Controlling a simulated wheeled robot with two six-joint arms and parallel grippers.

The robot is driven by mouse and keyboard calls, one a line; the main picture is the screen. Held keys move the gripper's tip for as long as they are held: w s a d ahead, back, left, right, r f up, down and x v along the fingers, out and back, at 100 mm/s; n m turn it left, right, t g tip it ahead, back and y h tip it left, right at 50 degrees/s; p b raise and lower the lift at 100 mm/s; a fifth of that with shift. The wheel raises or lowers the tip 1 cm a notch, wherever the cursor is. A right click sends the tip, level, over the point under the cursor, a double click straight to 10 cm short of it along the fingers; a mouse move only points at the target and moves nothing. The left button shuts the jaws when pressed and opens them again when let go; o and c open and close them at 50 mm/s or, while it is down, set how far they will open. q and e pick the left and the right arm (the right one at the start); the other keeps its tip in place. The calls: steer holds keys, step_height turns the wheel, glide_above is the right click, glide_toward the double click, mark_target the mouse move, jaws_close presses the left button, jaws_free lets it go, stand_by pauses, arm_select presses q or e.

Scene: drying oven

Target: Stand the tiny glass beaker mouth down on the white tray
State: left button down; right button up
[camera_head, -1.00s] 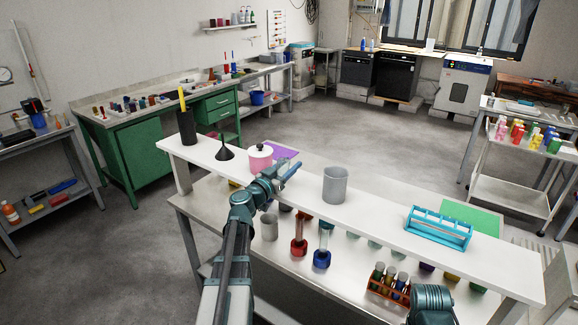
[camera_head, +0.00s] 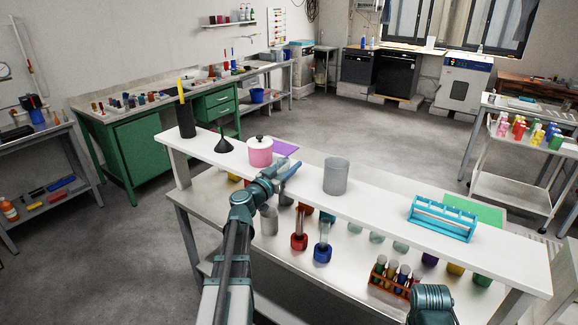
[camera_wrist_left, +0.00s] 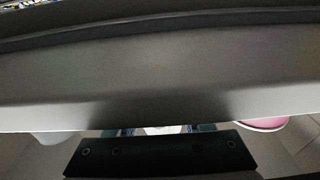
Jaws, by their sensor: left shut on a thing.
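My left gripper (camera_head: 288,178) reaches in from the left in the head view, in front of the white shelf board. It is shut, and a small pale thing (camera_wrist_left: 165,130) shows between its bluish fingers in the left wrist view. This looks like the tiny glass beaker, but most of it is hidden by the dark gripper body. In the head view the arm and gripper hide it. I cannot pick out the white tray for certain in either view. My right gripper is not in view; only part of my right arm shows at the lower right.
The white shelf board (camera_head: 385,204) carries a pink jar (camera_head: 260,151), a grey cup (camera_head: 336,176), a black funnel (camera_head: 222,145), a black holder (camera_head: 186,120) and a blue rack (camera_head: 442,219). Red and blue-based cylinders and a tube rack (camera_head: 392,278) stand below.

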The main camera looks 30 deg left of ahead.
arm_select(q)
steer(key=shift+f, duration=0.3)
steer(key=shift+c, duration=1.2)
jaws_free()
steer(key=shift+s, duration=0.1)
steer(key=s+a+f+b, duration=0.1)
steer(key=s, duration=1.2)
steer(key=shift+s+b, duration=0.3)
steer(key=shift+f, duration=0.1)
